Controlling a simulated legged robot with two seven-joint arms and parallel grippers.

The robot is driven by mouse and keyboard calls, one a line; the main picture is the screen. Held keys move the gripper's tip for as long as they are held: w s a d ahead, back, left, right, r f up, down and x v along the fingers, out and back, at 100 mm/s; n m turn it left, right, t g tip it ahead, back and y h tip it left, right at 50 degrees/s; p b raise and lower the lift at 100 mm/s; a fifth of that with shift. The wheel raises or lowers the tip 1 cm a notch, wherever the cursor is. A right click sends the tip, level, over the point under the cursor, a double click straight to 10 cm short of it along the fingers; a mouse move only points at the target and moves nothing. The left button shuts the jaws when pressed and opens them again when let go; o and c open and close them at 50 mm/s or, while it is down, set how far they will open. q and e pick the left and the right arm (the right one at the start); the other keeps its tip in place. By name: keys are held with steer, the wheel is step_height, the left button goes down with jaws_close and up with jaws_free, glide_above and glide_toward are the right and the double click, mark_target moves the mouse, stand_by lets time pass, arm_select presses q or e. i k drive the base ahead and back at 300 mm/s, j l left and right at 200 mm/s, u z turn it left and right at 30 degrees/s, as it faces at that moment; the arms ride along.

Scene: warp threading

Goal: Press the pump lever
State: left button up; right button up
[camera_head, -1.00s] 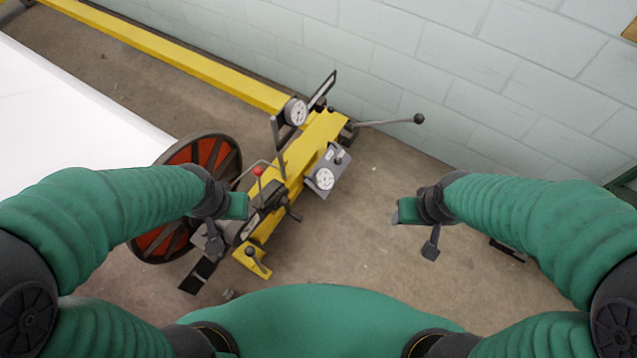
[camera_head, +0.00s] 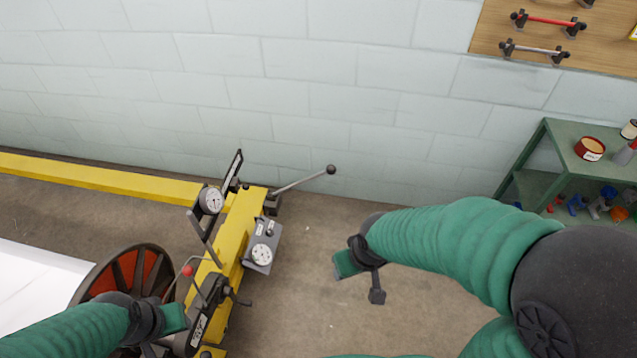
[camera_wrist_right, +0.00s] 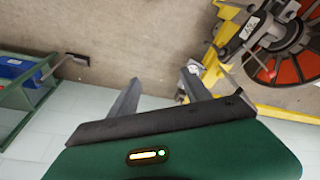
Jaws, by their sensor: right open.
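A grey lever with a black ball end (camera_head: 331,169) sticks out to the right from the back end of the yellow machine (camera_head: 238,222). A thinner handle with a red knob (camera_head: 187,270) rises by the spoked wheel; I cannot tell for certain which is the pump lever. My right gripper (camera_head: 360,280) is open and empty, in front of and to the right of the ball-ended lever, apart from it. Its two fingers (camera_wrist_right: 162,88) show spread in the right wrist view. My left gripper (camera_head: 163,335) is beside the red wheel, partly cut off by the frame's lower edge.
Round gauges (camera_head: 261,254) are mounted on the machine. A red spoked wheel (camera_head: 130,280) stands at its left. A green shelf (camera_head: 540,175) with cans and small parts stands at right. A pale block wall (camera_head: 300,80) closes the back. The floor right of the machine is clear.

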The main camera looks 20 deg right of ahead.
mark_target(330, 170)
steer(key=i+l+u, duration=0.1)
steer(key=i+l, duration=0.15)
steer(key=i, duration=0.15)
steer(key=i+l+u, duration=0.1)
steer(key=i+l, duration=0.2)
steer(key=i, duration=0.1)
